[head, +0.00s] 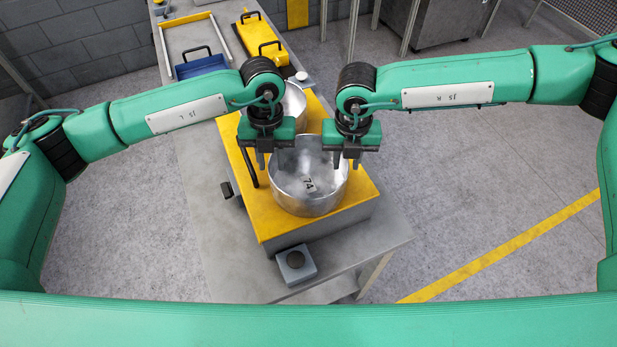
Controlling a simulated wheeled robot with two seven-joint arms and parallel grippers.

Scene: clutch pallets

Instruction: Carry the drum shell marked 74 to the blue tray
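The drum shell marked 74 (310,200) is a shiny, open-topped metal cylinder. It stands upright on the near part of a yellow pallet (268,222), its black number visible inside. My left gripper (268,160) is at the left part of its rim and my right gripper (347,162) at the right part. Both point down with their fingers apart. I cannot tell whether the fingers touch the shell. A blue tray (201,67) with a black handle lies further back on the bench, to the left.
A second metal drum (294,100) stands behind, partly hidden by my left arm. Yellow handled pieces (262,40) lie at the back. A grey box with a dark round button (296,264) is at the front of the bench (225,262). A black upright handle (249,167) stands left of the shell.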

